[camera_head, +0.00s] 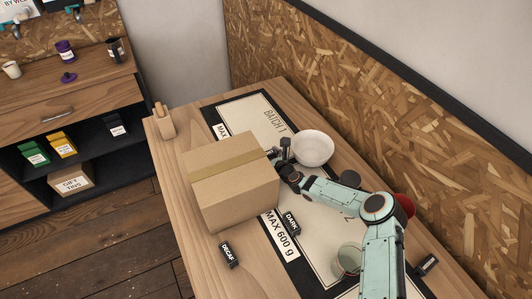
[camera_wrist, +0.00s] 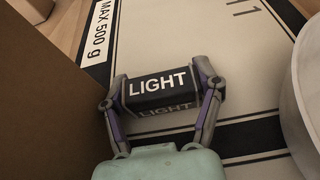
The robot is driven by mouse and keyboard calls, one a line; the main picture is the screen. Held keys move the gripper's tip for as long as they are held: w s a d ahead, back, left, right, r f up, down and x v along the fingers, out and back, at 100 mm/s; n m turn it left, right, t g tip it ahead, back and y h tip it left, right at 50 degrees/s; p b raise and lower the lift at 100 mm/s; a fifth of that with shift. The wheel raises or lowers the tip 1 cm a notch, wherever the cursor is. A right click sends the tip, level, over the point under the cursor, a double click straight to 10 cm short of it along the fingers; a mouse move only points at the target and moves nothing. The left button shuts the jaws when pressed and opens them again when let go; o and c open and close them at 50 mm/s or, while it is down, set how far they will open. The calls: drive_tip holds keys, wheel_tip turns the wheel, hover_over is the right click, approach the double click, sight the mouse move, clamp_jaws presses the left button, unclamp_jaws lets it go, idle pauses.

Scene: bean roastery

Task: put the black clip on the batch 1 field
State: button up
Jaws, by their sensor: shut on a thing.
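The batch 1 field (camera_head: 262,112) is a cream panel with a black border, lettered BATCH 1, at the far end of the wooden table. My gripper (camera_head: 285,146) is at the near edge of this field, between the cardboard box and the white bowl. In the wrist view my gripper (camera_wrist: 160,94) is shut on a black clip (camera_wrist: 158,90) with LIGHT in white letters. The clip is over the field's cream surface (camera_wrist: 205,35), close to its black border line. Whether the clip touches the surface I cannot tell. In the head view the box and gripper partly hide this spot.
A cardboard box (camera_head: 235,190) stands close left of my gripper, a white bowl (camera_head: 313,148) close right. Black pieces marked DARK (camera_head: 291,222) and DECAF (camera_head: 228,254) lie nearer. A glass (camera_head: 347,260) stands near my arm. A wooden holder (camera_head: 163,120) is at the table's left corner.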

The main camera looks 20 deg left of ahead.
drive_tip(key=o, duration=0.6)
drive_tip(key=shift+f, duration=0.1)
drive_tip(key=shift+s+d+r, duration=0.15)
drive_tip(key=shift+r, duration=0.15)
drive_tip(key=v, duration=1.1)
drive_tip(key=shift+s+d+r, duration=0.15)
drive_tip(key=shift+d, duration=0.05)
